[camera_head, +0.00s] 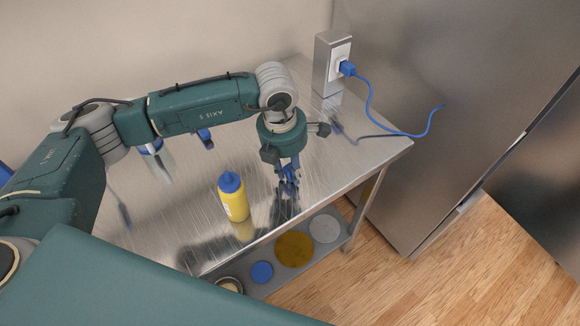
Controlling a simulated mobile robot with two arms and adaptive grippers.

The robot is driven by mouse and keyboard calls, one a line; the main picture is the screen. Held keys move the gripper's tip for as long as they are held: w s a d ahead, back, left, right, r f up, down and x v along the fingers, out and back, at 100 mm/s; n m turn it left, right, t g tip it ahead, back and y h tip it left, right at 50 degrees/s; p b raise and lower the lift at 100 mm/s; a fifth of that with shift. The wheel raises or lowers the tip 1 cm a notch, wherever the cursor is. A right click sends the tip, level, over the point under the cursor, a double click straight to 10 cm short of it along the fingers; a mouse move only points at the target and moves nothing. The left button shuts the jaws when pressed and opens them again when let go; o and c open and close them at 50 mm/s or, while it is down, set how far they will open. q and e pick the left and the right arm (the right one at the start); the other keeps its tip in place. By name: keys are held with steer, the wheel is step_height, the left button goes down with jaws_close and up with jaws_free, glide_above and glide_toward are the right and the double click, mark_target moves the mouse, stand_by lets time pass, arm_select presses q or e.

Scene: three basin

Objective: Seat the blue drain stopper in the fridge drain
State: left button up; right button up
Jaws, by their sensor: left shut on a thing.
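My left gripper (289,178) points down over the steel table, near its front edge and to the right of a yellow bottle. It is shut on a small blue thing (288,172), which looks like the blue drain stopper. The fingers hide most of it, so its shape and tilt cannot be told. Whether it touches the tabletop cannot be told either. The steel fridge (465,90) stands at the right. No drain opening can be made out on it. My right gripper is not in view.
The yellow bottle (234,200) with a blue cap stands on the table (345,160). An outlet box (331,62) with a blue plug (347,68) and cable stands at the back. Blue (262,272), yellow (295,248) and grey (325,228) discs lie on the lower shelf.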

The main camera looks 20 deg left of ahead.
arm_select(q)
steer(key=shift+f+b, duration=0.2)
steer(key=shift+b, duration=0.1)
steer(key=o, duration=0.9)
steer(key=shift+o, duration=0.2)
